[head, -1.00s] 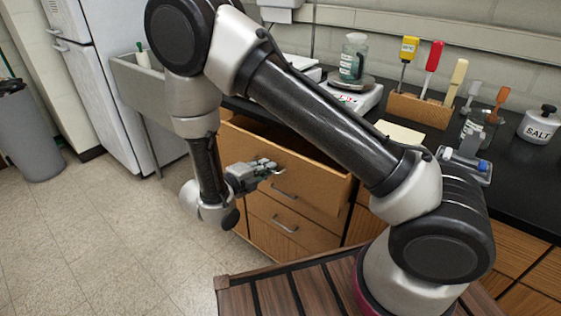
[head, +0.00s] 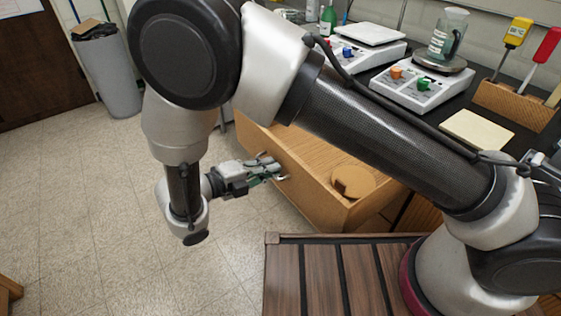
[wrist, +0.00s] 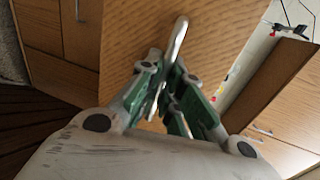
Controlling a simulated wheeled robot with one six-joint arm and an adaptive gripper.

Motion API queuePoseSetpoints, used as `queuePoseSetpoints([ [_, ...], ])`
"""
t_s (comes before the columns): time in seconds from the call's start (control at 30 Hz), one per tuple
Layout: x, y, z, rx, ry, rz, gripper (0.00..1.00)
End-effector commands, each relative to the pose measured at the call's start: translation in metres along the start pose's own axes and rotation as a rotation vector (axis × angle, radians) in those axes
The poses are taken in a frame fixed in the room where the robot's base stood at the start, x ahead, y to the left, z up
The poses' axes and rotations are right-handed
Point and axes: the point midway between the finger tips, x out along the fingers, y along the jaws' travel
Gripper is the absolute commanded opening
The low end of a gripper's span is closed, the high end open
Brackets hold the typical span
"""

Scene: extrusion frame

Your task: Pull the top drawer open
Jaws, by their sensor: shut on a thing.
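The top drawer (head: 313,192) stands pulled well out from under the black counter, and its inside shows from above. A round brown piece with a notch (head: 352,181) lies in it. My gripper (head: 273,170) is at the drawer's front face, shut on the metal handle (head: 284,176). In the wrist view the fingers (wrist: 168,92) close around the curved handle bar (wrist: 178,45), in front of the wooden drawer front (wrist: 125,35). The far end of the drawer is hidden behind my arm.
The counter carries scales (head: 418,90), a glass jar (head: 447,35), a yellow pad (head: 477,131) and a wooden tool block (head: 515,103). A grey bin (head: 107,75) stands at the back left. The tiled floor (head: 85,200) left of my gripper is clear.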

Motion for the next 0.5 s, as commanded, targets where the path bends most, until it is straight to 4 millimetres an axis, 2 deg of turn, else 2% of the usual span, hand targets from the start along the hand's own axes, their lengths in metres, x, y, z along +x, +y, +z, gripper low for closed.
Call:
queuePoseSetpoints([
  [0.2,-0.0081,0.0029,-0.0002,-0.001,0.000,0.001,0.00],
  [0.5,-0.0083,0.0028,0.0000,-0.001,0.000,0.001,0.00],
])
